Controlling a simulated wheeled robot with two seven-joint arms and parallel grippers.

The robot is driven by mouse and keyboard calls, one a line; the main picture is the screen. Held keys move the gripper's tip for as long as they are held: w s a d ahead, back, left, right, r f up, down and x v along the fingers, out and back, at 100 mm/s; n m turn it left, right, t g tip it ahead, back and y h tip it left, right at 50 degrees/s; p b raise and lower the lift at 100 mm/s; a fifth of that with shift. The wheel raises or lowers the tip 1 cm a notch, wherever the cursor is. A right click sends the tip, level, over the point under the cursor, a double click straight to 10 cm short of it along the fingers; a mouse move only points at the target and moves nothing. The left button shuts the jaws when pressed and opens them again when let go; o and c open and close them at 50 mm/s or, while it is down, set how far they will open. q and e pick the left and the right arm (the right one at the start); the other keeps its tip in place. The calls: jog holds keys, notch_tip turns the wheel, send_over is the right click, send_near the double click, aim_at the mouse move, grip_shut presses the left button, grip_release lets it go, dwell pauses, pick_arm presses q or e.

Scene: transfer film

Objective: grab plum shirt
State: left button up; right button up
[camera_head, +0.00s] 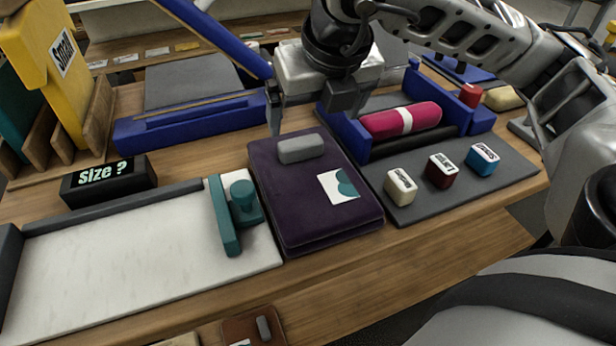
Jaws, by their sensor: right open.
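The plum shirt (292,212) lies folded flat on the wooden table in the middle of the view. A grey block (300,148) is on its far part, and a white and teal patch (339,186) shows on its right side. My right gripper (309,116) is open and points down just beyond the shirt's far edge, near the grey block. I see nothing between its fingers, and I cannot tell whether a fingertip touches the shirt. My left gripper is not in view.
A white board with a teal slider (224,215) is left of the shirt. A blue-framed press with a pink roll (401,119) and a grey mat with small labelled blocks (443,170) are right. A "Size ?" sign (108,181) and yellow "Small" piece (47,60) stand left.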

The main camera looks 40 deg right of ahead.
aim_at(304, 146)
jog(key=x, duration=0.3)
jog(key=shift+f, duration=0.15)
jog(key=shift+w+f, duration=0.35)
jog(key=shift+f, duration=0.2)
jog(key=p+x, duration=0.1)
jog(key=x, duration=0.2)
jog(key=shift+w+a+f, duration=0.1)
jog(key=shift+w+f, duration=0.05)
jog(key=shift+f, duration=0.15)
jog(key=shift+w+f, duration=0.15)
jog(key=shift+f, duration=0.1)
jog(key=c, duration=1.5)
jog(key=shift+o, duration=0.2)
jog(key=shift+r, duration=0.1)
